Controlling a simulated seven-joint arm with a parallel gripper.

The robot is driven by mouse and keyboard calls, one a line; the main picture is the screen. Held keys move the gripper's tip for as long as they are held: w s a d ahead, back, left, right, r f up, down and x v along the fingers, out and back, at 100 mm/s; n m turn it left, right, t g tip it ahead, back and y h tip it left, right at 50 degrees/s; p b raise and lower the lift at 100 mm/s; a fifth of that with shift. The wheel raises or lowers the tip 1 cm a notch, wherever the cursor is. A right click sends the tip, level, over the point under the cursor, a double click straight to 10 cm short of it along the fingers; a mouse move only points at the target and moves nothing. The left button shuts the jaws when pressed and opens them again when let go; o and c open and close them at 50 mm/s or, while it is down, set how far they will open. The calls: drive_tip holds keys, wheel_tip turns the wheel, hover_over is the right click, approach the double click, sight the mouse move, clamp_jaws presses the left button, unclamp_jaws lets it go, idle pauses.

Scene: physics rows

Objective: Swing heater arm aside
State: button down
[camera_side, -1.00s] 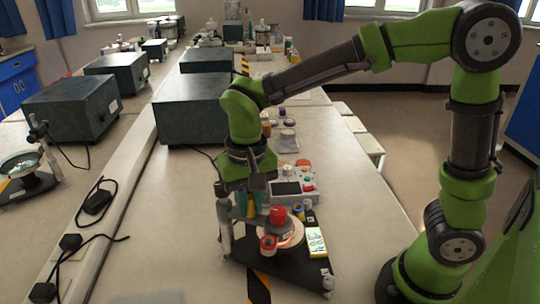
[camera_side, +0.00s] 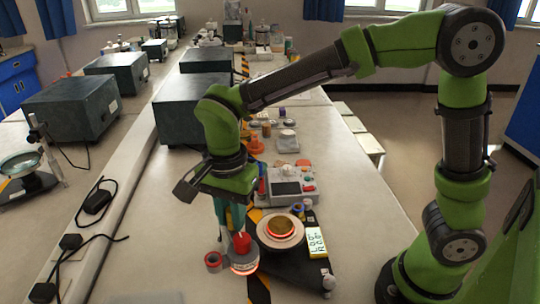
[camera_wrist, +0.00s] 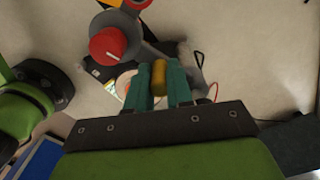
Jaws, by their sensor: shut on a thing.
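In the side view, the heater arm's red knob (camera_side: 242,243) sits above a glowing red heater ring (camera_side: 243,268), left of the round plate on the stand (camera_side: 268,242). An orange-brown disc (camera_side: 281,228) with a glowing rim lies uncovered on that plate. My gripper (camera_side: 229,221) is at the heater arm. In the wrist view, the teal fingers of my gripper (camera_wrist: 158,80) are shut on a yellow handle (camera_wrist: 159,77). The red knob (camera_wrist: 108,45) is left of the fingers there. The heater arm's post is mostly hidden behind my gripper.
A grey instrument box (camera_side: 287,188) stands behind the plate, and a yellow-white card (camera_side: 315,241) lies right of it. The stand's black base (camera_side: 300,270) reaches to the right. A black cable (camera_side: 100,238) lies on the left bench.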

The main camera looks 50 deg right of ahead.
sight(228, 210)
drive_tip(key=shift+w+a+r+m, duration=0.1)
drive_tip(key=shift+w+a+m, duration=0.1)
drive_tip(key=shift+m, duration=0.2)
drive_tip(key=c, duration=1)
unclamp_jaws()
wheel_tip(228, 210, up, 17)
drive_tip(key=shift+s+f, duration=0.1)
